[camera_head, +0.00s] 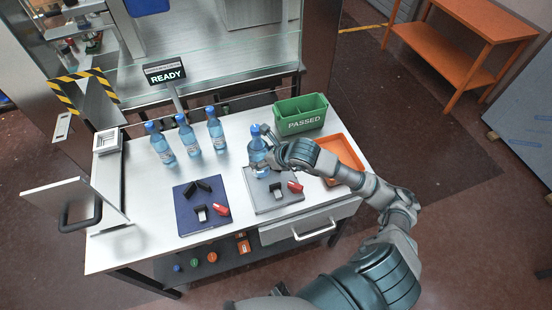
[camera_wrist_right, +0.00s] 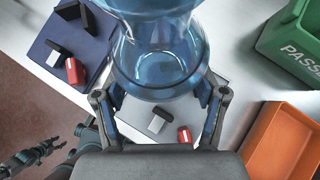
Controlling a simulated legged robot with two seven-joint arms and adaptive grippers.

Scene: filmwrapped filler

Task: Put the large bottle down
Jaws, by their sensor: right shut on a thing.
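A clear blue bottle (camera_head: 257,151) with a blue cap is upright in my right gripper (camera_head: 268,164). In the right wrist view its body (camera_wrist_right: 158,65) fills the upper middle, between the two fingers (camera_wrist_right: 160,105). The bottle is over the back part of a grey mat (camera_head: 275,203); I cannot tell whether its base touches it. Three similar bottles (camera_head: 161,146) (camera_head: 188,138) (camera_head: 216,132) stand in a row on the white table to the left. A dark gripper, seemingly my left one (camera_wrist_right: 35,152), shows at the lower left of the right wrist view; its jaw state is unclear.
The grey mat and a blue mat (camera_head: 190,221) each carry black pieces and a red piece. A green "PASSED" crate (camera_head: 301,122) and an orange tray (camera_head: 356,157) lie to the right. A "READY" sign (camera_head: 166,77) stands behind. White table (camera_head: 140,190) is bare left of the blue mat.

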